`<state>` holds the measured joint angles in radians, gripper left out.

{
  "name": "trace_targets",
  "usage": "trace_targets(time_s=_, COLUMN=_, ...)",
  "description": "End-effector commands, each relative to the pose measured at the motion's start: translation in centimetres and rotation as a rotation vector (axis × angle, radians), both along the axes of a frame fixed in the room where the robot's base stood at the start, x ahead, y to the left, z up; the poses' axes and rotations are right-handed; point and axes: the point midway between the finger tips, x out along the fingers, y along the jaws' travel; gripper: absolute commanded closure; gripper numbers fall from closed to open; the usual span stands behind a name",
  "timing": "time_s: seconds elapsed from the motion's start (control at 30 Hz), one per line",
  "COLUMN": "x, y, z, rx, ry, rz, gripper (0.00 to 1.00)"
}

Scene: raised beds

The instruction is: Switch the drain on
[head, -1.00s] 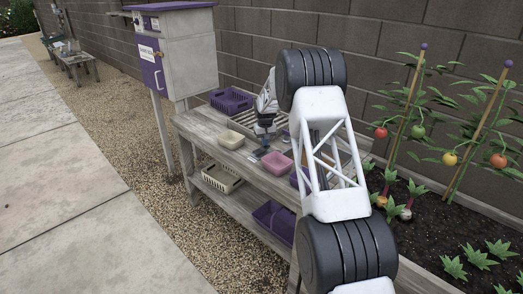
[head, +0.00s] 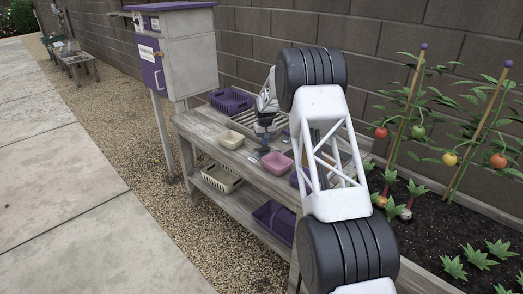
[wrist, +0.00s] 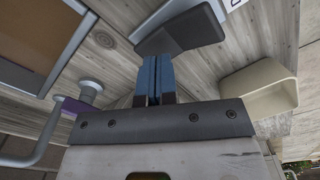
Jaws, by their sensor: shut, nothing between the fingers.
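In the wrist view a dark grey paddle-like lever (wrist: 183,36) on a light grey base stands on the weathered wooden bench top. A white label with dark marks (wrist: 234,3) is partly visible beside it, too cropped to read. My gripper (wrist: 153,66) has its blue fingers together, empty, with the tips at or very near the paddle's lower left edge. I cannot tell whether they touch. In the head view my gripper (head: 263,149) is low over the bench, between the cream and pink tubs. The paddle is too small there to make out its position.
On the bench (head: 212,130) are a cream tub (head: 231,140), a pink tub (head: 277,165) and a purple crate (head: 231,100). The wrist view shows a curved grey pipe (wrist: 45,135) at left and the cream tub (wrist: 262,88) at right. A grey cabinet (head: 190,65) stands at the bench's far end.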

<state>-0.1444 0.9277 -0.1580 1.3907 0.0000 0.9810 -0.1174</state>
Motion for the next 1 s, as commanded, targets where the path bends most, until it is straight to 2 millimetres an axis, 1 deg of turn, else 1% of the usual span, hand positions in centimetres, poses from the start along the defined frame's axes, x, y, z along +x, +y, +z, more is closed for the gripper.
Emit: trace_targets(time_s=1.0, x=0.0, y=0.0, z=5.7, rx=0.0, ry=-0.001, rz=0.0, gripper=1.0)
